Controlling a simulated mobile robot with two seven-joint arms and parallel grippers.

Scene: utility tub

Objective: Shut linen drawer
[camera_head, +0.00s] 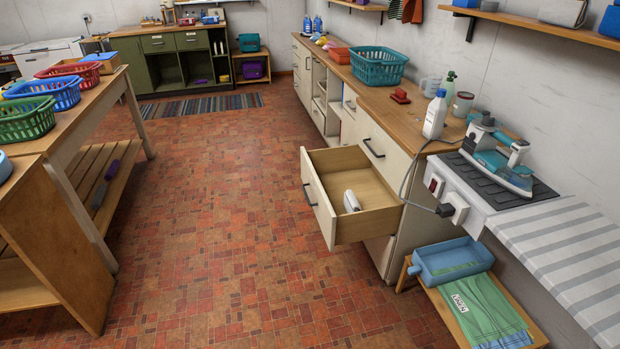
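The linen drawer (318,207) is pulled well out from the white cabinet under the wooden counter on the right. Its cream front faces left and has a dark bar handle (309,195). A small white item (351,201) lies inside on the wooden bottom. A green cloth with a label (482,310) lies on a low wooden shelf to the right of the drawer. Neither of my grippers shows in the head view.
The red tiled floor (220,220) in front of the drawer is clear. A wooden table with baskets (62,100) stands at left. An iron (505,165) rests on a board at right, its cord hanging near the drawer. A teal basket (379,67) and white bottle (435,115) stand on the counter.

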